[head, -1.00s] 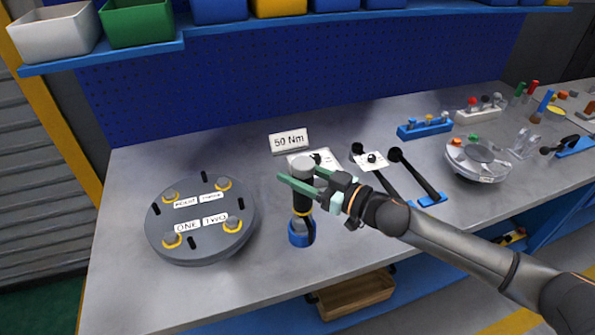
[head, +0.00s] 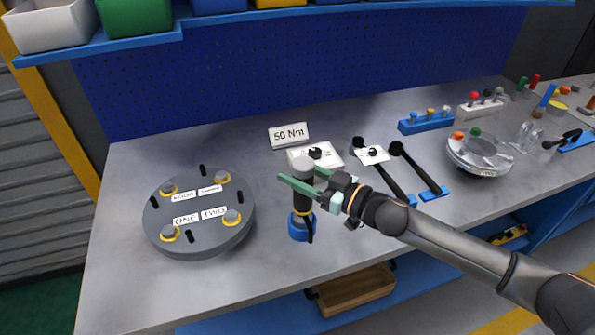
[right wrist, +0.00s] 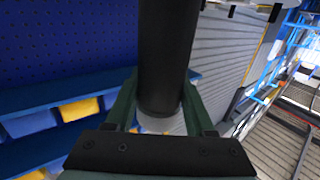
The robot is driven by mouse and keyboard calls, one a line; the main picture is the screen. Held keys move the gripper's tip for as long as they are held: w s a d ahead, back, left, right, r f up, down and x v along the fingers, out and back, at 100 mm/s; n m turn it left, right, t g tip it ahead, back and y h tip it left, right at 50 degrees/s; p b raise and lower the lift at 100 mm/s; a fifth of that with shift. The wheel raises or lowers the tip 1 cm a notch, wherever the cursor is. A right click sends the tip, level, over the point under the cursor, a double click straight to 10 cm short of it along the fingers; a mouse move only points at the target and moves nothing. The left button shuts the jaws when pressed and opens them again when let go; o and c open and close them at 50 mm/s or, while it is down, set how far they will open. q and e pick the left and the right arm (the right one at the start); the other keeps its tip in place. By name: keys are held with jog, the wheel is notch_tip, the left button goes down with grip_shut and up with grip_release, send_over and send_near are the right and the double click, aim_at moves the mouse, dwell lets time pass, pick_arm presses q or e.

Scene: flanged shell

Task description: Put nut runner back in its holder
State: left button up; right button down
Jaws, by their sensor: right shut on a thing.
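The nut runner, a black cylinder (head: 303,203) with a light grey cap and a yellow ring low down, stands upright at the front middle of the bench. My right gripper (head: 302,184) is shut on its black body, one green finger on each side. The blue round holder (head: 300,230) is directly below, and the tool's lower end appears to be inside it; how deep is hidden. In the right wrist view the black body (right wrist: 168,60) fills the space between the green fingers (right wrist: 160,105). My left gripper is not in view.
A grey round flanged shell (head: 195,240) with bolts stands to the left. A "50 Nm" sign (head: 288,135) and a white dial box (head: 318,155) are behind. Black-handled wrenches (head: 415,170) lie to the right. Bare bench lies between shell and holder.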

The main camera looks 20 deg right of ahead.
jog(key=shift+f+b, duration=0.8)
jog(key=shift+f, duration=0.25)
jog(key=shift+c, duration=2)
grip_release()
jog(key=shift+o, duration=1.1)
jog(key=shift+f, duration=0.35)
jog(key=b+v, duration=0.1)
jog(key=v, duration=1.1)
jog(key=shift+s+r, duration=0.2)
jog(key=shift+s, duration=0.05)
jog(key=shift+d, duration=0.15)
